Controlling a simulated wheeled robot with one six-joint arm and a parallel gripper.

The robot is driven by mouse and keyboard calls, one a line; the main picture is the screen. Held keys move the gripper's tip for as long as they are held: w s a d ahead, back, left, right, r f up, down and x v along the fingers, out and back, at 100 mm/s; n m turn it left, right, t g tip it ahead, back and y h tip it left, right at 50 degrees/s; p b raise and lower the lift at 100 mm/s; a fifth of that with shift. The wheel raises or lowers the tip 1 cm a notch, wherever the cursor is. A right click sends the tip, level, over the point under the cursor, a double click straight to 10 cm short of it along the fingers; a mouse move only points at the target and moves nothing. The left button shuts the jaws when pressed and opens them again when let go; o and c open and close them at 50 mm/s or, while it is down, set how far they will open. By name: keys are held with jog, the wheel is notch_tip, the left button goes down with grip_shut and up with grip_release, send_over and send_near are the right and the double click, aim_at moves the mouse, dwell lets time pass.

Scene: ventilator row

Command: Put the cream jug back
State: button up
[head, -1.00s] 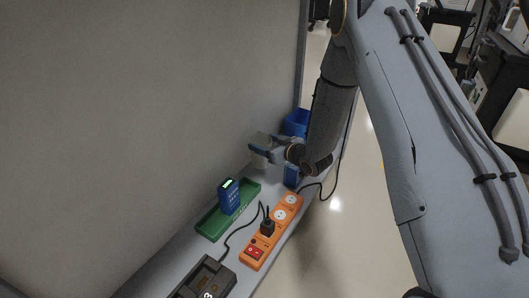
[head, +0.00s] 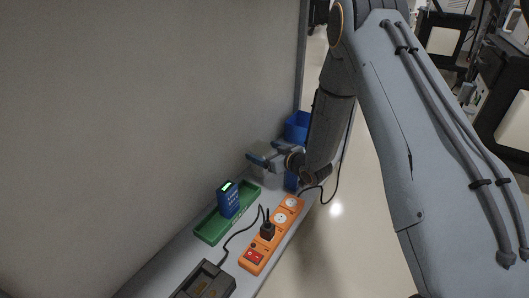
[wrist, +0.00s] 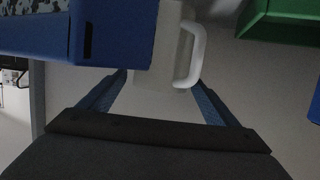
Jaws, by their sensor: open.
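The cream jug (wrist: 167,45) shows in the wrist view as a pale body with a white loop handle on its right side. My gripper (wrist: 160,86) is open, with its two blue fingers spread to either side below the jug's middle. The jug lies at or just beyond the fingertips; I cannot tell whether they touch it. In the head view my gripper (head: 264,156) is over the far part of the narrow shelf, by the wall. I cannot make out the jug there.
A blue bin (head: 297,126) stands at the shelf's far end. Nearer are a green tray (head: 211,230) holding a blue device (head: 228,199), an orange power strip (head: 252,259) with a plugged-in cable, and a dark charger (head: 204,284). The wall borders the left; open floor lies right.

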jog(key=p+v, duration=0.6)
jog(key=v, duration=0.6)
jog(key=s+a+r+g+h, duration=0.5)
jog(key=s+a+r, duration=0.6)
jog(key=r, duration=0.3)
jog(key=s+r+g+h, duration=0.1)
jog(key=s+r+g, duration=0.2)
jog(key=s, duration=1.3)
jog(key=s+r+n+g+h, duration=0.1)
jog(key=s+r+g, duration=0.2)
jog(key=s+r, duration=0.4)
jog(key=s, duration=0.9)
jog(key=shift+r+g+h, duration=0.15)
jog(key=shift+g+h, duration=0.15)
jog(key=shift+d, duration=0.15)
